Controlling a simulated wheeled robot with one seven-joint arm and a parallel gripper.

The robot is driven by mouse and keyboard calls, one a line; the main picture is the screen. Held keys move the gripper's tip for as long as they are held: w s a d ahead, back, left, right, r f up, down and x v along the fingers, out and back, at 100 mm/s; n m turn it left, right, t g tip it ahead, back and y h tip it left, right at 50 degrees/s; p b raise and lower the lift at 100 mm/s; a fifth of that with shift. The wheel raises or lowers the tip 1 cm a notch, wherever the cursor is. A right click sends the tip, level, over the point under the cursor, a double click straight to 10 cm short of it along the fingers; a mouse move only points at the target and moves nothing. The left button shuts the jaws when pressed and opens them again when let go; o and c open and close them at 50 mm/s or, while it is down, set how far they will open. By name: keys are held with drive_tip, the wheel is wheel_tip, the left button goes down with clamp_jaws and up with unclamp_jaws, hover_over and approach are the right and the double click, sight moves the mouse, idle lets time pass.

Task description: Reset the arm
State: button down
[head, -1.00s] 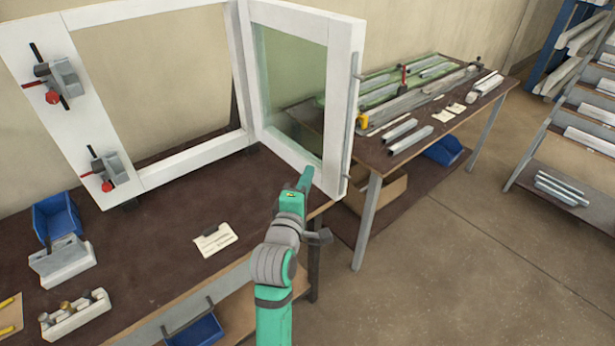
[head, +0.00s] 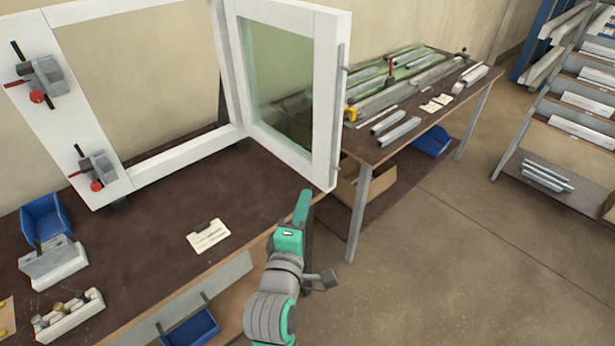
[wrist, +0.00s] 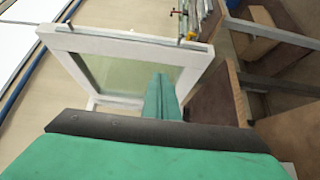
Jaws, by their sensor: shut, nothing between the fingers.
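My gripper (head: 303,205) is a narrow green shape in the head view, in front of the bench's right end and just below the lower corner of the open window sash (head: 285,95). In the wrist view my gripper (wrist: 160,95) points toward the white sash frame (wrist: 120,45) and its glass. Its fingers are together with nothing between them. It appears apart from the sash, though the exact gap is hard to judge.
The sash stands swung open from the white frame (head: 185,158) with red-handled clamps (head: 97,170). A paper (head: 208,236), blue bin (head: 45,218) and grey-white blocks (head: 52,263) lie on the bench. A second table (head: 415,137) holds profiles. Open floor (head: 430,270) lies right.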

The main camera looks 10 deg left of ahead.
drive_tip(key=s+d+f+m+g+y, duration=0.1)
drive_tip(key=s+d+f+m, duration=0.25)
drive_tip(key=s+f, duration=0.45)
drive_tip(key=s+d+f+m+y, duration=0.1)
drive_tip(key=s+d+f+m, duration=0.1)
drive_tip(key=s+d+f, duration=0.6)
drive_tip(key=s+f+m+h, duration=0.1)
drive_tip(key=s+f+m, duration=0.2)
drive_tip(key=s+m, duration=0.3)
drive_tip(key=s+f+m+g+h, duration=0.1)
drive_tip(key=s+f+m, duration=0.2)
drive_tip(key=s, duration=1.1)
drive_tip(key=m, duration=0.3)
drive_tip(key=shift+a+f+g, duration=0.15)
drive_tip(key=shift+g, duration=0.15)
drive_tip(key=shift+m, duration=0.35)
